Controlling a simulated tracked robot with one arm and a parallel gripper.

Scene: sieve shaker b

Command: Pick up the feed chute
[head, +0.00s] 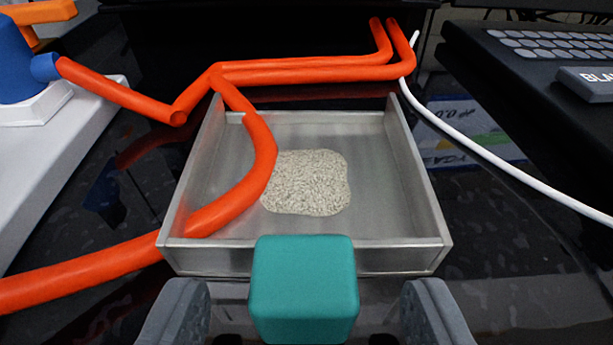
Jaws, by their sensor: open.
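The feed chute appears to be the shallow open metal tray (385,165) in the middle, with a patch of pale granules (310,182) on its floor. A teal block (305,290) stands at the middle of its near wall and looks like its handle; the joint between them is hidden. My gripper (305,298) is open, with one grey finger on each side of the teal block and a clear gap on both sides. I cannot tell how deep the fingers sit around the block.
An orange hose (262,150) crosses the tray's left side and near left corner. Another orange hose (310,71) runs behind the tray. A white cable (480,152) curves past on the right. A keyboard-like black panel (560,55) and a white-and-blue machine (35,110) flank the tray.

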